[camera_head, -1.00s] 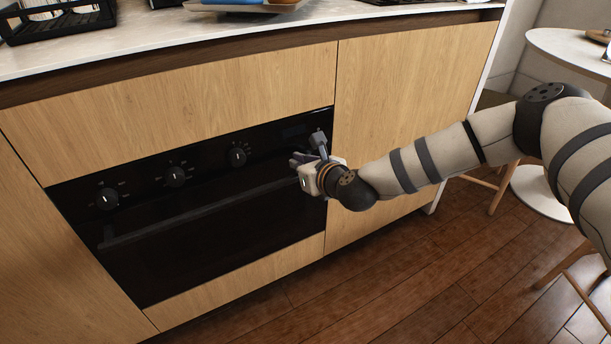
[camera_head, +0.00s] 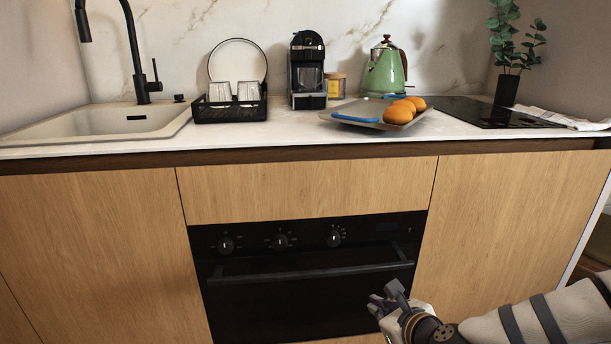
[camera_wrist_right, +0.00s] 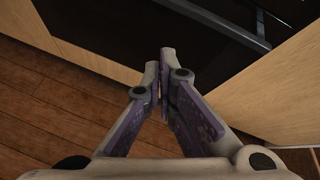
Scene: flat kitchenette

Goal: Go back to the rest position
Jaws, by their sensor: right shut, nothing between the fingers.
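My right gripper (camera_head: 388,300) is at the lower right in the head view, in front of the right side of the black oven (camera_head: 300,305) and below the right end of its handle. The right arm comes in from the lower right corner. In the right wrist view the two fingers of this gripper (camera_wrist_right: 166,60) meet at their tips, with nothing between them. The oven handle (camera_wrist_right: 262,20) shows at the top right there, apart from the fingers. The oven door is closed. My left gripper is not in view.
Wooden floor (camera_wrist_right: 50,110) lies free left of the fingers.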

